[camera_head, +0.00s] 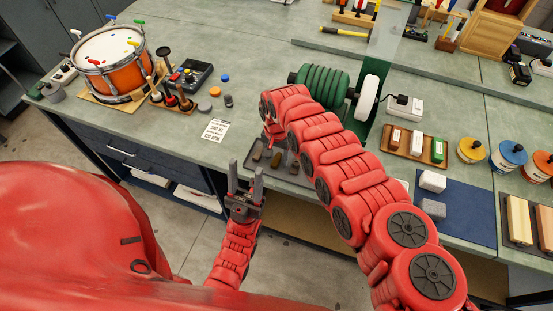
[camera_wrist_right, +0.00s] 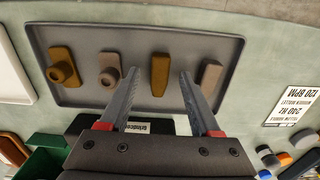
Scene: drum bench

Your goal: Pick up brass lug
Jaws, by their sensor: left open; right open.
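A dark grey tray (camera_wrist_right: 215,34) holds several small metal parts. A brass-coloured part with a round boss (camera_wrist_right: 62,68) lies at its left, beside a duller brown bossed part (camera_wrist_right: 110,70). A plain tapered brass-coloured piece (camera_wrist_right: 160,74) and a duller brown one (camera_wrist_right: 210,76) lie farther right. My right gripper (camera_wrist_right: 157,76) is open and empty, its fingertips to either side of the plain brass piece in the picture; the height gap is unclear. In the head view the tray (camera_head: 304,180) is partly hidden by my right arm. My left gripper (camera_head: 245,176) is open and empty before the bench.
A white printed card (camera_head: 216,130) lies left of the tray. An orange drum (camera_head: 110,66) and a tool holder (camera_head: 173,98) stand at the left. A green coil machine (camera_head: 322,82) stands behind my right arm. A blue mat (camera_head: 465,210) lies at the right.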

